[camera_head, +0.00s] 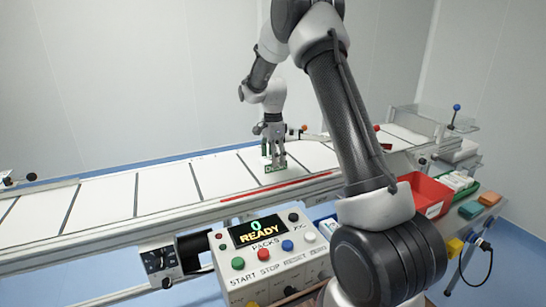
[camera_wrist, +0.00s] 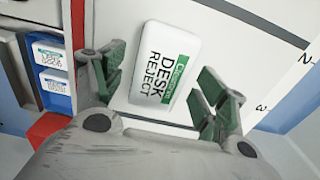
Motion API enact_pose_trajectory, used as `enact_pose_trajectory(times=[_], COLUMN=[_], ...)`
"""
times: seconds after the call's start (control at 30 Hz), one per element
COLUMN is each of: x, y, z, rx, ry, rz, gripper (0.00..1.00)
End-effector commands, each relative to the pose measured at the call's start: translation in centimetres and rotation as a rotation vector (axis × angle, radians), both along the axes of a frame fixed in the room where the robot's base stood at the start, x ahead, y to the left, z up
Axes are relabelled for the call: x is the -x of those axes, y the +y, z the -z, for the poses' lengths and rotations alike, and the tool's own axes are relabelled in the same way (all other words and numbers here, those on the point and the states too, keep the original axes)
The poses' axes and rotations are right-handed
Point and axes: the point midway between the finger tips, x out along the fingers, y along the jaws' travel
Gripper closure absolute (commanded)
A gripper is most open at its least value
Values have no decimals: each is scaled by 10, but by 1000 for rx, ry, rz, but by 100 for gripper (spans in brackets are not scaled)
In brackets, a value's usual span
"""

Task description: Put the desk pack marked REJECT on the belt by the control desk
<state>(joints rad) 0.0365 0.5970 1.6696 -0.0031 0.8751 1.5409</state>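The white pack with a green label, marked DESK REJECT (camera_wrist: 163,62), lies on the white belt in the wrist view. In the head view it shows as a small green-and-white piece (camera_head: 275,168) on the belt (camera_head: 225,172), behind the control desk (camera_head: 270,250). My gripper (camera_head: 274,150) points down right over it. In the wrist view my gripper's green-padded fingers (camera_wrist: 160,80) stand apart on either side of the pack, with a gap at its left edge. The right finger is close to the pack; contact cannot be told.
The control desk's display reads 0 READY. A red bin (camera_head: 426,192) and a tray of packs (camera_head: 458,183) stand at the right, beside green and orange blocks (camera_head: 470,210). A red strip (camera_head: 275,188) runs along the belt's near edge. The belt's left part is clear.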

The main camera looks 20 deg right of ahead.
Motion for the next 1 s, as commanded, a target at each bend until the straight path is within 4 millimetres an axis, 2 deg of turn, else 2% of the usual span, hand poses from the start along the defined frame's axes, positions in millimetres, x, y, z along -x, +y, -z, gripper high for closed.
enact_pose_trajectory(times=[0.27,0.37,0.7,0.9,1.0], x=[0,-1,-1,0,11], y=[0,0,0,0,1], z=[-7,-23,-97,-120,-135], rx=[0,0,0,0,1], ry=[-1,-3,-3,-2,-14], rz=[0,0,0,-3,-46], gripper=[27,27,27,27,27])
